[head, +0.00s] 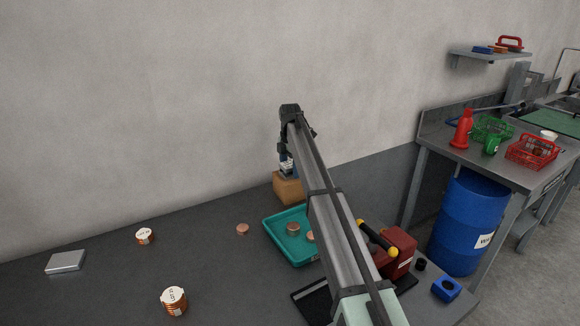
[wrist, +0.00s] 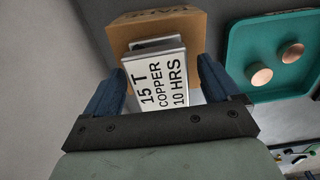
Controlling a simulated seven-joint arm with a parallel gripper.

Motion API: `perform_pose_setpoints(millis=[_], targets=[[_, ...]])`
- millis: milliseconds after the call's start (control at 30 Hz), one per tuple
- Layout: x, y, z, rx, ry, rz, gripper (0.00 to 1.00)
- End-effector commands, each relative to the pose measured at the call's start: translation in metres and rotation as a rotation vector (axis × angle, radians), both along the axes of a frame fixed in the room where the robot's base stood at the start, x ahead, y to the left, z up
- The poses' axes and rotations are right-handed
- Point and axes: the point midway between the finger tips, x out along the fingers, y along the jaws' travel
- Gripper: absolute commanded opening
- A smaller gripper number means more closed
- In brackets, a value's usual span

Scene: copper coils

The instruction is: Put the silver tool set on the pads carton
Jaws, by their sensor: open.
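The silver tool set, a flat silver case (head: 65,262), lies on the dark bench at the far left in the head view, well away from my gripper. The pads carton (head: 288,187) is a brown box at the back of the bench, left of my arm; it also shows in the wrist view (wrist: 190,27). A white card (wrist: 158,80) reading "15 T COPPER 10 HRS", with a grey frame behind, appears on the carton. My gripper (wrist: 160,78) is open above the carton, its blue fingers either side of the card. I cannot tell whether they touch it.
A teal tray (head: 272,242) with copper discs stands right of the carton's front. A loose disc (head: 242,229) and two labelled coils (head: 174,301) (head: 145,236) lie on the bench. A red box (head: 398,250) stands at the right. Bench around the silver case is clear.

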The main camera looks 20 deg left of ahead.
Motion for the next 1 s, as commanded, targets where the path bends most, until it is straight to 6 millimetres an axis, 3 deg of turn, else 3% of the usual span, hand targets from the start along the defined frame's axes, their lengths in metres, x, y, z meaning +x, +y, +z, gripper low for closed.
perform_pose_setpoints(millis=[267,700,1000], targets=[[0.000,0.000,0.008,0.001,-0.001,0.000,0.90],[0.001,0.000,0.083,0.001,-0.002,0.000,0.90],[0.000,0.000,0.117,0.000,0.000,0.000,0.90]])
